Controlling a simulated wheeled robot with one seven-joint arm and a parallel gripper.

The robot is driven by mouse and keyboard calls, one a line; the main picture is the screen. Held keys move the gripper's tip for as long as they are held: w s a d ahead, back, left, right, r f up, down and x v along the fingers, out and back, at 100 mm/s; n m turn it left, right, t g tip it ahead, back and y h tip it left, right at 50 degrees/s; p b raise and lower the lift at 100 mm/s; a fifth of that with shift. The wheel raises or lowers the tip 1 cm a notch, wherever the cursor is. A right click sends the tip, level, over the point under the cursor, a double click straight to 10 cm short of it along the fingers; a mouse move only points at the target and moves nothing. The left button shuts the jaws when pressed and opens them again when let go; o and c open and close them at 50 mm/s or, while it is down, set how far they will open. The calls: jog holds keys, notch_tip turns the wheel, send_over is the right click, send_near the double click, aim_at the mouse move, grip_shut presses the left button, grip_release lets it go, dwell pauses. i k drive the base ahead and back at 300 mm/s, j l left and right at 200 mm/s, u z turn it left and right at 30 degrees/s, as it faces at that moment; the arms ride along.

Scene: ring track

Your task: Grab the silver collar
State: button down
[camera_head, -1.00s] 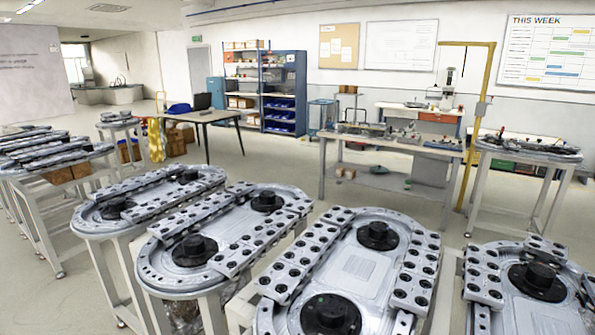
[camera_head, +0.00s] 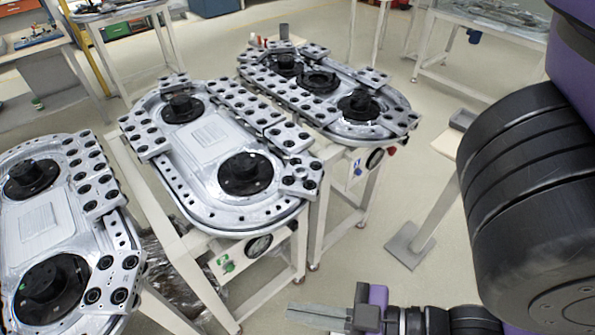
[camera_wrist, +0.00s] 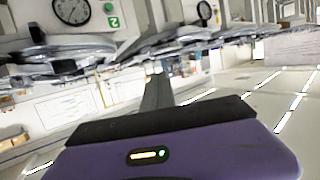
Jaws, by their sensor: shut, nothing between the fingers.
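I cannot pick out a silver collar for certain in either view. Ring tracks with silver beds and black hubs stand on white frames: one at the left (camera_head: 40,232), one in the middle (camera_head: 212,138), one farther back (camera_head: 366,78). My gripper (camera_head: 300,313) is low at the bottom of the head view, in front of the middle track's frame and below its top. Its grey fingers are together and empty. In the wrist view my gripper (camera_wrist: 157,90) points toward the track frames, with nothing between the fingers.
A grey post stand with a small tray (camera_head: 463,119) stands right of the far track; its base plate (camera_head: 410,245) is on the floor. My dark arm links fill the right side. A clock dial (camera_wrist: 72,11) and a green "2" sign (camera_wrist: 114,22) show in the wrist view.

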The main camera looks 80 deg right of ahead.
aim_at(302, 177)
jog(key=i+j+z, duration=0.1)
jog(key=z, duration=0.35)
jog(key=j+z, duration=0.85)
jog(key=j, duration=1.55)
jog(key=k, duration=0.05)
